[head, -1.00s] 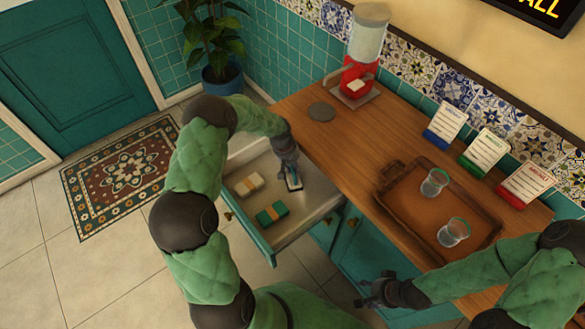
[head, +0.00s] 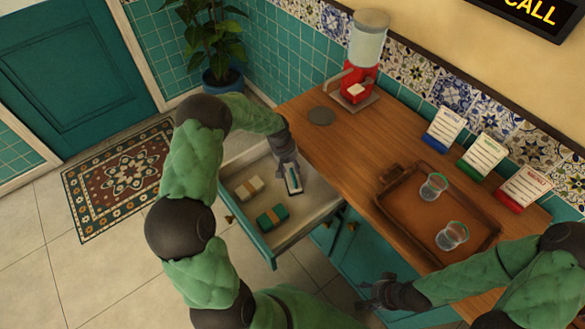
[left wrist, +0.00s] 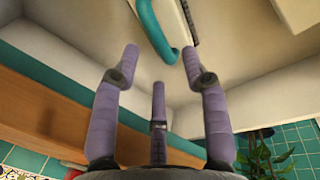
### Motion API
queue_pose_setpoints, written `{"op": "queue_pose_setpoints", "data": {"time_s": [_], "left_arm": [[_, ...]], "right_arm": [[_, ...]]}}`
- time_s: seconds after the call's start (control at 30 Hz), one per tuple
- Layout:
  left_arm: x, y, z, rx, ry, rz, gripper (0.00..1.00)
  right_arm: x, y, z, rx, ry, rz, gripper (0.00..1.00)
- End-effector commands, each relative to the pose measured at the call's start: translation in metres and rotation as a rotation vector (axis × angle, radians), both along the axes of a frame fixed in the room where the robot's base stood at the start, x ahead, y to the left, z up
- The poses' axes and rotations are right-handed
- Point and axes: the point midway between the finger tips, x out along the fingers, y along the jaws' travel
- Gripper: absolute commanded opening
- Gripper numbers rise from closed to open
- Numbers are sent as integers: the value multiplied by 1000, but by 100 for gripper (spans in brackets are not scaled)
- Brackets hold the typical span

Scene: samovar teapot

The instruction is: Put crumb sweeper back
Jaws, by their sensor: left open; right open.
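The crumb sweeper (head: 294,181), pale with a teal handle and a dark bristle strip, lies in the open drawer (head: 300,227). My left gripper (head: 290,165) reaches down into the drawer beside it, open. In the left wrist view, the open, empty fingers (left wrist: 160,58) stand near the teal handle of the sweeper (left wrist: 160,38), seemingly apart from it. My right gripper (head: 372,291) is open and empty, in front of the cabinet below the counter.
A cream packet (head: 249,187) and a green packet (head: 272,216) lie in the drawer. The wooden counter (head: 340,150) holds a grey disc (head: 322,115), a red dispenser (head: 360,80), a brown tray (head: 400,220) with two glasses, and three cards.

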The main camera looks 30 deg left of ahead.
Motion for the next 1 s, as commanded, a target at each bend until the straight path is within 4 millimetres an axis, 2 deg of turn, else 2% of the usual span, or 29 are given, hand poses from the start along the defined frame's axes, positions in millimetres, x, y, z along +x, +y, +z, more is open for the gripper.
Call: {"op": "queue_pose_setpoints", "data": {"time_s": [0.03, 0.1, 0.3, 0.4, 0.57, 1.0], "left_arm": [[-1, 2, 15, 1, -3, 1, 45], [-3, 4, 29, 1, -3, 1, 45], [-9, 9, 64, 1, -2, -1, 45], [-11, 10, 75, 1, -1, -1, 45], [-13, 12, 83, 0, 0, -1, 45], [-13, 12, 89, -1, 1, -1, 45]], "right_arm": [[0, 0, 7, 0, 0, 0, 56], [0, 0, 11, 0, 0, 0, 56], [0, 0, 21, 0, 0, 0, 56], [0, 0, 23, 0, 0, 0, 56], [0, 0, 25, 0, 0, 0, 56], [0, 0, 30, 0, 0, 0, 56]]}}
